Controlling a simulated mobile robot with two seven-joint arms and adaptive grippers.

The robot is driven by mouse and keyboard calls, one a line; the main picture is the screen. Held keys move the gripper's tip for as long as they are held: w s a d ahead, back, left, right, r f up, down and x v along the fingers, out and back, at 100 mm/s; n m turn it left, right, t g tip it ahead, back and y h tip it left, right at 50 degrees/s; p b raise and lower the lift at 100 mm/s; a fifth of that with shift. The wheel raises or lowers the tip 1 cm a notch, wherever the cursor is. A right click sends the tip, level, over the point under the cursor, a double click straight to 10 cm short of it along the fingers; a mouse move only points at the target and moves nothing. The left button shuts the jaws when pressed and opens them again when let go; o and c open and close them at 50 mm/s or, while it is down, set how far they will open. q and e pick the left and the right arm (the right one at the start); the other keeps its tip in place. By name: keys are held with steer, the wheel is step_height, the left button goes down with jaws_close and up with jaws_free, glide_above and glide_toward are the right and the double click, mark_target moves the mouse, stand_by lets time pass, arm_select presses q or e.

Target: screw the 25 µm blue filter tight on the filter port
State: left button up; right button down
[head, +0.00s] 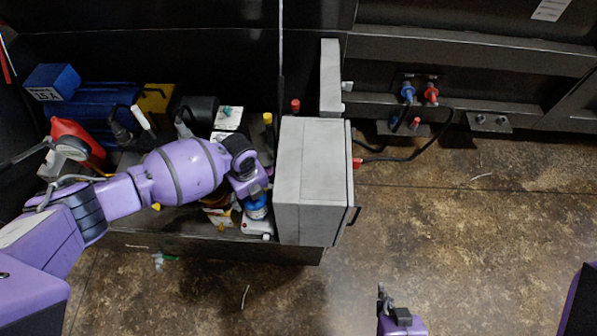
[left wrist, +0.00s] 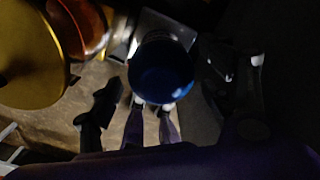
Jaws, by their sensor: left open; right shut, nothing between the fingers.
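The blue filter (head: 257,209) is upright on a pale fitting (head: 257,227) at the front of the machine, beside the grey cabinet. In the left wrist view the blue filter (left wrist: 163,76) shows as a dark blue round end. My left gripper (head: 251,187) is over the filter in the head view and partly covers it. In the left wrist view its dark fingers (left wrist: 178,88) are apart, one on each side of the filter, with visible gaps. The threads and port joint are hidden. My right gripper (head: 383,296) is shut and empty, low over the floor.
The grey cabinet (head: 312,180) stands close to the right of the filter. A blue box (head: 53,82), a red part (head: 77,138) and a blue motor (head: 95,108) are at left. Blue and red connectors (head: 431,94) are on the back wall. Floor at right is clear.

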arm_select(q)
steer(key=n+p, duration=0.1)
steer(key=n, duration=0.2)
steer(key=shift+r+n, duration=0.1)
steer(key=shift+n, duration=0.2)
steer(key=n+p, duration=0.1)
steer(key=n, duration=0.1)
steer(key=shift+r+n, duration=0.15)
steer(key=shift+n, duration=1.25)
steer(key=shift+f, duration=0.2)
arm_select(e)
steer(key=shift+t, duration=0.5)
steer(key=w+r, duration=0.1)
steer(key=r, duration=0.1)
steer(key=w+r, duration=0.2)
steer(key=shift+w+r, duration=0.15)
steer(key=shift+r, duration=0.1)
arm_select(q)
steer(key=shift+c, duration=0.3)
